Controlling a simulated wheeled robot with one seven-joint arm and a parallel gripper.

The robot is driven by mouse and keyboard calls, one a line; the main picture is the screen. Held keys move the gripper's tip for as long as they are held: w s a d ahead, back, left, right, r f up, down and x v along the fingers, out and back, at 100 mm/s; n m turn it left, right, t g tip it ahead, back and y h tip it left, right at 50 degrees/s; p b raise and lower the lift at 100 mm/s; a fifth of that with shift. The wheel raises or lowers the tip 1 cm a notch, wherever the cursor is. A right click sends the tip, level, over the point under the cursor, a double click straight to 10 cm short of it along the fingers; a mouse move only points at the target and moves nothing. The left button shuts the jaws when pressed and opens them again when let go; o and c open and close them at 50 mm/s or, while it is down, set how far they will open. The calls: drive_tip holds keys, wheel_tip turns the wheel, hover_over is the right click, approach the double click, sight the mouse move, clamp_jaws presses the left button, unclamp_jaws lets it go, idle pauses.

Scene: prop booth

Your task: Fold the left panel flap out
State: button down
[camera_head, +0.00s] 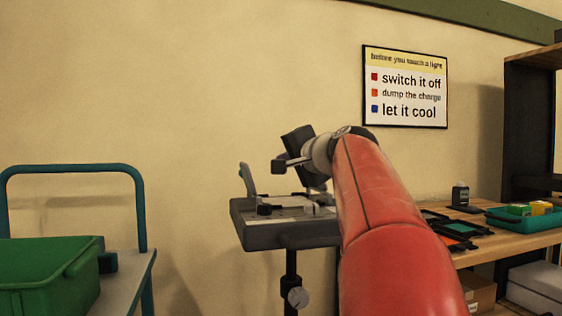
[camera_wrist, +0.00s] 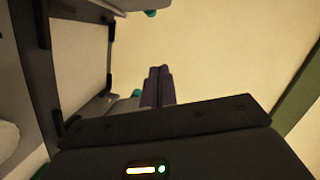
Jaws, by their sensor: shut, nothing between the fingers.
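A grey panel light (camera_head: 280,238) lies face up on a black stand (camera_head: 291,270) in the head view. Its left flap (camera_head: 247,180) is a thin grey plate standing up at the left edge, leaning slightly. My gripper (camera_head: 278,166) is above the panel, to the right of the flap and apart from it, with its fingers pointing left. In the wrist view the shut, empty fingers (camera_wrist: 159,84) point away from the camera. The pale panel face (camera_wrist: 80,58) with dark corner clips shows at left. My arm hides the panel's right side in the head view.
A teal cart (camera_head: 140,270) with a green bin (camera_head: 45,272) stands at left. A wooden bench (camera_head: 515,240) at right holds a teal tray (camera_head: 530,222) and dark frames. The wall behind carries a sign (camera_head: 405,88). Open room lies between cart and panel.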

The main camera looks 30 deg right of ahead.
sight(246, 177)
drive_tip(key=w, duration=0.2)
drive_tip(key=w+p, duration=0.1)
drive_tip(key=w, duration=0.4)
drive_tip(key=shift+w+d+f, duration=0.15)
drive_tip(key=shift+w+f, duration=0.15)
drive_tip(key=shift+f, duration=0.1)
drive_tip(key=shift+w+a+f, duration=0.15)
drive_tip(key=shift+a+f, duration=0.15)
drive_tip(key=shift+a, duration=0.25)
drive_tip(key=shift+w+a+f, duration=0.15)
drive_tip(key=shift+a+f, duration=0.1)
drive_tip(key=shift+a, duration=0.3)
drive_tip(key=shift+w+a+f, duration=0.2)
drive_tip(key=shift+a+f, duration=0.1)
drive_tip(key=shift+a, duration=0.35)
